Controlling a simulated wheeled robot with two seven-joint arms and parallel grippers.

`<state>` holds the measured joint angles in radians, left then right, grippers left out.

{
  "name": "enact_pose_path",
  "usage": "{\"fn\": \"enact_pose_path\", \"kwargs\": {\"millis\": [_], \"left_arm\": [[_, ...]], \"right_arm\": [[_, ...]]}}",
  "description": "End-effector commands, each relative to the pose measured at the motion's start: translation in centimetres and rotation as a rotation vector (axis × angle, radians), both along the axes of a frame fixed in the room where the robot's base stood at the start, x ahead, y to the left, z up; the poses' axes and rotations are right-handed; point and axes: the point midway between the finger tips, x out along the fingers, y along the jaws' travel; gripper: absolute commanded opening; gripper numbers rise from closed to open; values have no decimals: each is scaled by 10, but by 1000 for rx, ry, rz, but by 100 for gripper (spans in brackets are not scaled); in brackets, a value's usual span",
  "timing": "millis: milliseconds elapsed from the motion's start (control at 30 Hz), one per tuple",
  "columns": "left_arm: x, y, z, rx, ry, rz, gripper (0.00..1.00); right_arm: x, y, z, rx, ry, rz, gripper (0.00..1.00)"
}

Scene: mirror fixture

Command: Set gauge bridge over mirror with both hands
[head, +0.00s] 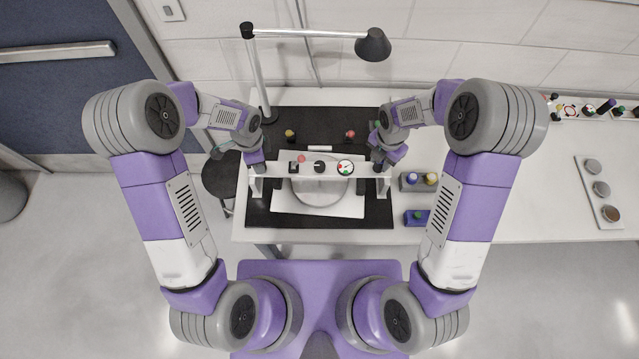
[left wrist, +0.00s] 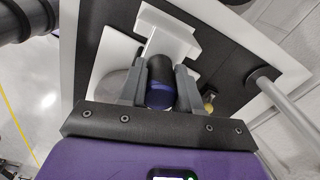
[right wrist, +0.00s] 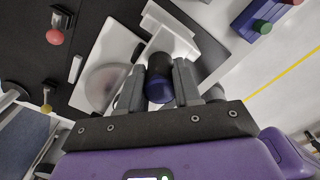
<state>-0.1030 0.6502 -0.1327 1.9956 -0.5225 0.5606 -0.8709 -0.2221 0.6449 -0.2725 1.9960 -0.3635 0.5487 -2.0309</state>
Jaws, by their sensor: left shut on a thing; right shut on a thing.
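The white gauge bridge (head: 272,171) spans left to right over the mirror (head: 318,197), a round grey disc on a white plate (head: 345,205). The bridge carries a round dial (head: 345,167) and a black knob. My left gripper (head: 257,165) is shut on the dark handle (left wrist: 160,85) at the bridge's left end. My right gripper (head: 381,163) is shut on the matching handle (right wrist: 160,78) at its right end. The mirror also shows in the left wrist view (left wrist: 107,90) and the right wrist view (right wrist: 101,85). I cannot tell whether the bridge's legs touch the mat.
A black mat (head: 262,215) lies under the plate. Red and yellow knobs stand behind the bridge. A lamp (head: 373,45) hangs above the back. A grey block (head: 408,186) and a blue block (head: 409,219) sit right of the mat.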

Motion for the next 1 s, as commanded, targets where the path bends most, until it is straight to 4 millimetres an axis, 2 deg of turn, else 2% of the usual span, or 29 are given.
{"fn": "enact_pose_path", "kwargs": {"millis": [67,100,267,533,667,767,1000], "left_arm": [[0,6,-6,8,2,6,0],[-1,6,-7,8,4,6,34],[0,5,-4,7,3,5,58],[0,2,-4,3,1,3,58],[1,2,5,2,0,3,58],[1,2,22,2,-4,3,58],[1,2,74,2,-5,4,58]], "right_arm": [[0,-6,-5,-7,1,-7,0],[0,-6,-6,-7,3,-7,34],[0,-4,-4,-6,1,-6,58],[0,-2,-4,-2,1,-3,58],[0,-1,-4,-2,1,-2,58],[0,-1,-4,-1,0,-2,58],[0,-1,-4,-1,1,-2,58]]}}
